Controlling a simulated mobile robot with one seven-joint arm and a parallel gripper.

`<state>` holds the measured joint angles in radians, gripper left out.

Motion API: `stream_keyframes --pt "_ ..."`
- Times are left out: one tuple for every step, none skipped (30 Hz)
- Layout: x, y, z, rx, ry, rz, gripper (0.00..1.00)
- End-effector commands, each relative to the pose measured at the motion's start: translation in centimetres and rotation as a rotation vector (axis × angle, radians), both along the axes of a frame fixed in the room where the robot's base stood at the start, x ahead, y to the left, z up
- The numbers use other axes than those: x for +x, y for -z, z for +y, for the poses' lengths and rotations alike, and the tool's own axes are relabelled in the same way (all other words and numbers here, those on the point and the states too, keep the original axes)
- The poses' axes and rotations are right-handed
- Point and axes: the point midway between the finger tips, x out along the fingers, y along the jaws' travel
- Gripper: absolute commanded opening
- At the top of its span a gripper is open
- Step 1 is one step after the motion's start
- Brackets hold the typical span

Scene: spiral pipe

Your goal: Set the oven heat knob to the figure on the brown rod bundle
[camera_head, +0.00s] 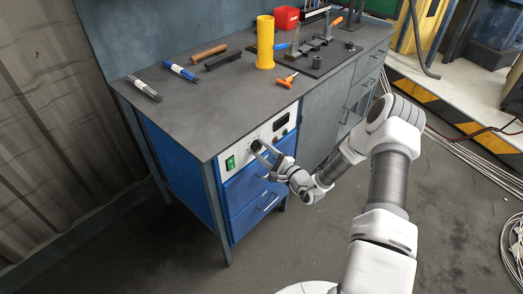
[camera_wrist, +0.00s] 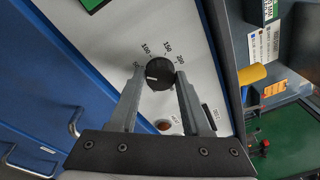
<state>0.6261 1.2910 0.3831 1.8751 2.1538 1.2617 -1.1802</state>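The black oven heat knob (camera_wrist: 161,73) sits on the pale oven panel (camera_wrist: 110,45), with a printed scale of 50, 100, 150 and 200 around it. Its white mark lies on the left side of the knob, near the 50 end. My gripper (camera_wrist: 160,80) has one finger on each side of the knob, with narrow gaps showing; firm contact cannot be told. In the head view, my gripper (camera_head: 262,149) is at the panel and partly hides the knob. The brown rod bundle (camera_head: 208,53) lies on the bench top; no figure on it is readable.
A grey bundle (camera_head: 144,88) and a blue bundle (camera_head: 180,71), both with pale labels, and a black bundle (camera_head: 223,60) lie on the bench (camera_head: 205,110). A yellow cylinder (camera_head: 265,43) stands behind. A green switch (camera_head: 230,163) and dark display (camera_head: 281,122) flank the knob.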

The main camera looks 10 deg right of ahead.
Motion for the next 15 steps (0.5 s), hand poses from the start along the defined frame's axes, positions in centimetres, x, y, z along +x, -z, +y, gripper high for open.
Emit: stream_keyframes --pt "-0.01 0.0 0.0 0.0 0.0 0.0 0.24" --pt "-0.01 0.0 0.0 0.0 0.0 0.0 0.19" --pt "-0.02 0.0 -0.01 0.0 0.0 0.0 0.11" --pt "-0.02 0.0 -0.01 0.0 0.0 0.0 0.06" --pt "-0.01 -0.01 -0.01 0.0 0.0 0.0 0.01" --pt "-0.01 -0.01 -0.01 0.0 0.0 0.0 0.0" --pt "-0.01 -0.01 -0.01 0.0 0.0 0.0 0.0" --pt "-0.01 -0.01 -0.01 0.0 0.0 0.0 0.0" --pt "-0.01 -0.01 -0.01 0.001 0.0 0.0 0.0" --pt "-0.01 -0.02 -0.02 0.003 0.0 0.001 0.0" --pt "-0.01 -0.03 -0.02 0.005 0.0 0.003 0.0" --pt "-0.02 -0.04 -0.03 0.009 0.0 0.007 0.0" --pt "-0.02 -0.05 -0.02 0.013 0.0 0.01 0.0" --pt "-0.02 -0.06 -0.03 0.02 0.001 0.014 0.0" --pt "-0.03 -0.08 -0.04 0.029 0.0 0.022 0.0"
